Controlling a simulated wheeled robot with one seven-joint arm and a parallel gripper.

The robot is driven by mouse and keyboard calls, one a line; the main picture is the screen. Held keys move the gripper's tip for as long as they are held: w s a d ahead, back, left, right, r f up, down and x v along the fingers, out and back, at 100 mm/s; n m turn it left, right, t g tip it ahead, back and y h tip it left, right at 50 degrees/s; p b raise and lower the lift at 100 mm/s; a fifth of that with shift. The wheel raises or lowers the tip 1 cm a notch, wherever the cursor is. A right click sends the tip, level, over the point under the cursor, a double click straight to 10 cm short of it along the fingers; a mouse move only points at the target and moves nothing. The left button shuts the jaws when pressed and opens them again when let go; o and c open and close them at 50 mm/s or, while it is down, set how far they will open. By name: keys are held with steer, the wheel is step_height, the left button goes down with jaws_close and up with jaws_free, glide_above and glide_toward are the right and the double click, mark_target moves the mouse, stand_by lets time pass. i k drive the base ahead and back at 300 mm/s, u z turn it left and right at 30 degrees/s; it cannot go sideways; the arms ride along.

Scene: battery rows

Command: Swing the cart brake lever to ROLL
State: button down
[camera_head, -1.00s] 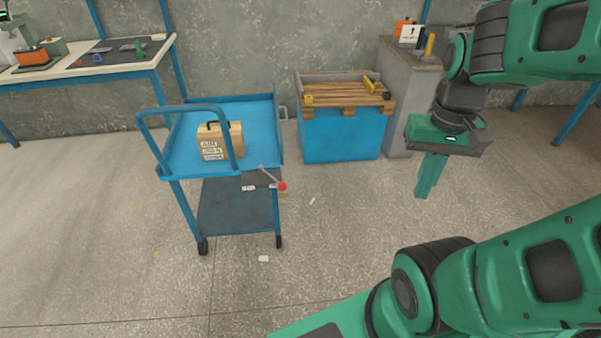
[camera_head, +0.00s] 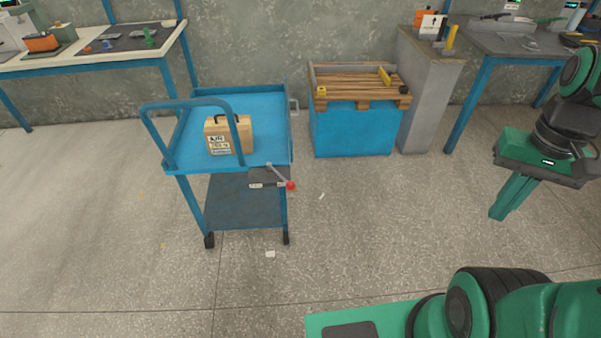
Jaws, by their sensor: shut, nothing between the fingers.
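The blue cart (camera_head: 262,108) stands on the floor left of centre. Its brake lever (camera_head: 279,175) is a grey rod with a red ball knob (camera_head: 291,186), mounted at the cart's front right edge. The rod slopes down to the right, with the knob at its low end. A dark plate with a small pale label (camera_head: 256,185) sits left of the knob; its words are too small to read. My gripper (camera_head: 497,215) is at the right, pointing down, shut and empty. It is well apart from the lever, with open floor between them.
A wooden case (camera_head: 241,134) with labels stands on the cart top. A blue bin with wooden slats (camera_head: 355,130) and a grey pillar (camera_head: 428,100) stand behind. Workbenches line the wall at left (camera_head: 60,65) and right (camera_head: 490,45). The floor right of the cart is mostly clear.

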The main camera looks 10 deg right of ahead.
mark_target(290, 185)
steer(key=z, duration=0.05)
steer(key=i, duration=1)
steer(key=u, duration=0.05)
